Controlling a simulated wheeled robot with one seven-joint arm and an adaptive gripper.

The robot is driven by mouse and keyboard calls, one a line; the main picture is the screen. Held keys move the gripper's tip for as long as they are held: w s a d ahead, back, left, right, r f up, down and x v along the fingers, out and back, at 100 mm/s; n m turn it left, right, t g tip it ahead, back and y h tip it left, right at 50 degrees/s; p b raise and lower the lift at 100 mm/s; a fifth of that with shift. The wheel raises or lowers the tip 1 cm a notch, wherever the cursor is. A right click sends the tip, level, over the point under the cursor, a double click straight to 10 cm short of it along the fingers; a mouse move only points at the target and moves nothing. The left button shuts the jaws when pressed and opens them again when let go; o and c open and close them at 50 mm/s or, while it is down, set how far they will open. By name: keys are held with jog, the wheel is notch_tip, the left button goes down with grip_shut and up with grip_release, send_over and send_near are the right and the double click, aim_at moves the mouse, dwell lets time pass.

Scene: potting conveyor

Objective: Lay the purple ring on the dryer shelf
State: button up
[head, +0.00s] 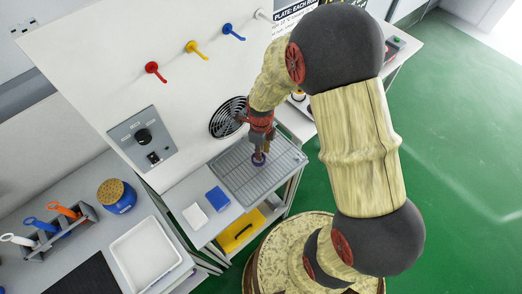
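The purple ring (258,159) is small and dark, and shows right at the tips of my gripper (261,148). My gripper points down over the grey slatted dryer shelf (232,180), in front of the round black fan grille (228,117). The fingers partly cover the ring. I cannot tell whether they are closed on it, or whether the ring touches the shelf or is just above it.
Red (154,70), yellow (196,49) and blue (233,32) hooks stick out of the white panel. A blue block (218,198) and white block (195,216) lie left of the shelf. A white tray (146,253) and tool holder (58,236) stand at lower left.

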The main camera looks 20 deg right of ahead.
notch_tip(320, 180, up, 21)
jog(key=s+n+t+p, duration=0.1)
jog(key=s+n+p, duration=0.1)
jog(key=n, duration=0.4)
jog(key=s+a+r+n+t, duration=0.1)
jog(key=s+r+n+t, duration=0.3)
jog(key=s+r+n, duration=0.9)
notch_tip(320, 180, up, 2)
jog(key=n, duration=0.8)
jog(key=shift+s+a+t, duration=0.2)
jog(key=shift+s+t, duration=0.1)
jog(key=shift+s, duration=0.1)
notch_tip(320, 180, down, 4)
jog(key=b, duration=0.4)
jog(key=shift+f, duration=0.2)
